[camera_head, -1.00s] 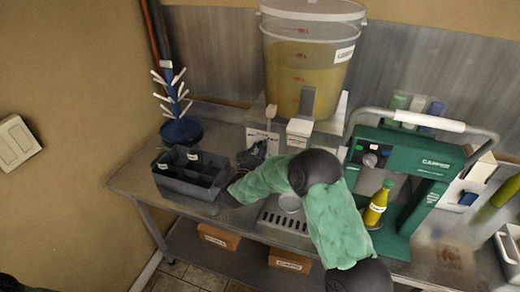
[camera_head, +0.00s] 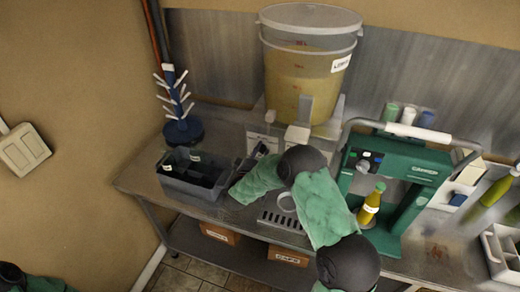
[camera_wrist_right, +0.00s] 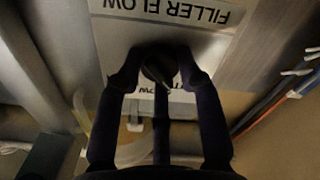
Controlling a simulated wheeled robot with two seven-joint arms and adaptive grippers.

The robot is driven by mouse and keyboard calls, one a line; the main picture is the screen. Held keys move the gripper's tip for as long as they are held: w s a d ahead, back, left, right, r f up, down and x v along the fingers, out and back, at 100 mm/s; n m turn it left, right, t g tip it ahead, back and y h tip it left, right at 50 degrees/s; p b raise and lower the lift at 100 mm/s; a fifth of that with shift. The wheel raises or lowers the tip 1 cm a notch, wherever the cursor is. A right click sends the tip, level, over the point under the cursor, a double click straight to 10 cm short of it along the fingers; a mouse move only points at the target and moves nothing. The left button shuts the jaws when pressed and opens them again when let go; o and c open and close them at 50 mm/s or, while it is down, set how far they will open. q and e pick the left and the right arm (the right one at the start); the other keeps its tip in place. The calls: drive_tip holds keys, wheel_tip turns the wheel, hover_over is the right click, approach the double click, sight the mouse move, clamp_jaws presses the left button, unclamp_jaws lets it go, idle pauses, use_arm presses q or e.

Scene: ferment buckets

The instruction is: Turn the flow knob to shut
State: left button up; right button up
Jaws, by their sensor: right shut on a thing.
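The flow knob (camera_wrist_right: 160,68) is a dark round knob on a pale plate (camera_wrist_right: 205,15) lettered "FILLER FLOW", upside down in the right wrist view. My right gripper (camera_wrist_right: 158,75) is shut on the knob, with dark fingers on both sides of it. In the head view my right gripper (camera_head: 262,150) is small and dark at the front of the bucket stand, and my green-sleeved arm reaches in from the lower right. The knob is hidden there, and its pointer cannot be read. My left gripper is out of view.
A black divided bin (camera_head: 175,188) and a blue drying tree (camera_head: 182,130) are left. A green capper (camera_head: 418,170) with a filled bottle (camera_head: 371,204) is right. A drip tray (camera_head: 280,222) lies near the front edge.

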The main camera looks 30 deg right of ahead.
drive_tip(key=shift+w+r+n+p, duration=0.3)
drive_tip(key=shift+r+n, duration=0.2)
drive_tip(key=shift+n, duration=0.1)
drive_tip(key=o, duration=1.1)
drive_tip(key=shift+c, duration=0.2)
drive_tip(key=shift+o, duration=0.4)
drive_tip(key=shift+a+f, duration=0.1)
drive_tip(key=shift+f, duration=0.15)
drive_tip(key=shift+s, duration=0.1)
drive_tip(key=v, duration=1.2)
drive_tip(key=shift+f, duration=0.1)
